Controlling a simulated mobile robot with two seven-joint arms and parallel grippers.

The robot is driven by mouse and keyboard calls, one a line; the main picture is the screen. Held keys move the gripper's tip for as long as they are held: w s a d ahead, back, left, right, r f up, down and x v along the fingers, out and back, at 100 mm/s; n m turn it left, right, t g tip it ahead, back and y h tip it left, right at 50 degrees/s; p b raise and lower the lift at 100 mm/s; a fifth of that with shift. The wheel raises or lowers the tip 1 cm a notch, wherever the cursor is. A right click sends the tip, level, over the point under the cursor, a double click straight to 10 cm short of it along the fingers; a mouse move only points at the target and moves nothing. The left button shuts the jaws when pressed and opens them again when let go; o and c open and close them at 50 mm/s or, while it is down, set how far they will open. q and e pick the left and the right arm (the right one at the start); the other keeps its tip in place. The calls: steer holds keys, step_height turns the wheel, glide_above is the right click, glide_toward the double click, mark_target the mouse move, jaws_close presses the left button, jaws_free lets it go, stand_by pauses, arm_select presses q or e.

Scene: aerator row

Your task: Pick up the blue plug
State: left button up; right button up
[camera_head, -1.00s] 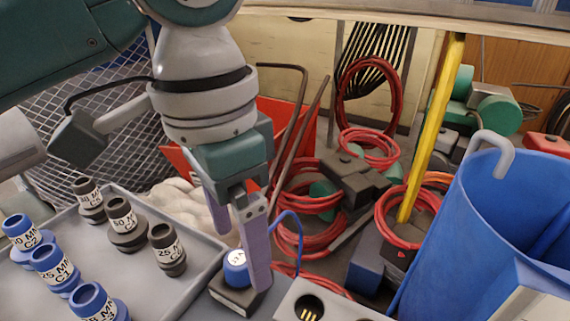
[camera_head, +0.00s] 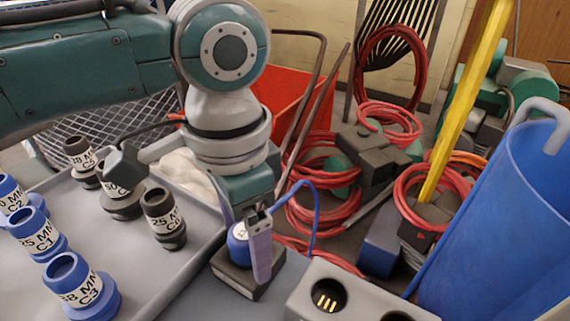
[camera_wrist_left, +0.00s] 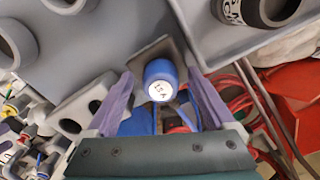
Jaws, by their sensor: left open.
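The blue plug (camera_head: 238,246) stands upright in a dark square base, with a white label on its top and a blue cable looping up to the right. My left gripper (camera_head: 250,248) is open over it, its purple fingers on either side of the plug. In the left wrist view the plug (camera_wrist_left: 160,82) lies between and just beyond the two spread fingers (camera_wrist_left: 160,92), with no clear contact visible. In the head view the near finger hides part of the plug. My right gripper is not in view.
A grey tray (camera_head: 165,270) at the left holds several blue and black fittings. A grey block with round sockets (camera_head: 345,285) stands right of the plug. A blue bin (camera_head: 500,230) is at the right.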

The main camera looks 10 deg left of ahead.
arm_select(q)
jaws_close()
stand_by(0.8)
